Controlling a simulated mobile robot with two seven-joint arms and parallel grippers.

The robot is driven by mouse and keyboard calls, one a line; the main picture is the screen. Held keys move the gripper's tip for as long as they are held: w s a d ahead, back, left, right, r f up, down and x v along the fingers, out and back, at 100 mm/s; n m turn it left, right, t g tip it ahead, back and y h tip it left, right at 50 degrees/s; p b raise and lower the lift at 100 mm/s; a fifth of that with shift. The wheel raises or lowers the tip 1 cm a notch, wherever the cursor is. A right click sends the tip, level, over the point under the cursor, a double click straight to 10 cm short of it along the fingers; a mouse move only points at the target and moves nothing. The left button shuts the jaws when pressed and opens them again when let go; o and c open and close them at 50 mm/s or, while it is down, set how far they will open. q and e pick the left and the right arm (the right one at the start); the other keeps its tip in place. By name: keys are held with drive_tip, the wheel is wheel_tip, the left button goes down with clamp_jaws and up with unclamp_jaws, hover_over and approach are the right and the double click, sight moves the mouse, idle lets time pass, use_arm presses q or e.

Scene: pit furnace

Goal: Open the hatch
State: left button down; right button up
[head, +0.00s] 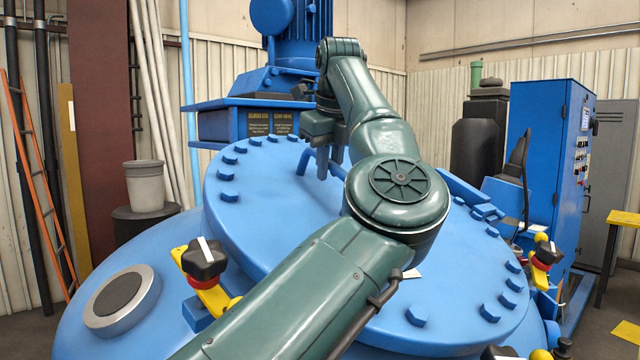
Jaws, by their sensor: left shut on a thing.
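The hatch is a large round blue lid (245,230) with bolts around its rim, on top of a blue vessel (190,300). I cannot tell whether its rim is seated or lifted. A blue bar handle (304,161) stands on the lid's far part. My left gripper (323,172) is at this handle, fingers pointing down, shut on the bar. My green left arm crosses over the lid and hides its middle. Black knobs on yellow arms stand by the lid at left (204,258) and right (546,254). My right gripper is not in view.
A blue motor housing (300,30) on a blue box (230,122) stands just behind the lid. A blue control cabinet (545,150) is at the right. A grey bucket (144,185) and an orange ladder (35,170) are at the left.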

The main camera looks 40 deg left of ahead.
use_arm(q)
drive_tip(key=w+d+r, duration=0.1)
drive_tip(key=d+r, duration=0.2)
drive_tip(key=r, duration=0.4)
drive_tip(key=shift+w, duration=0.4)
drive_tip(key=shift+d, duration=0.15)
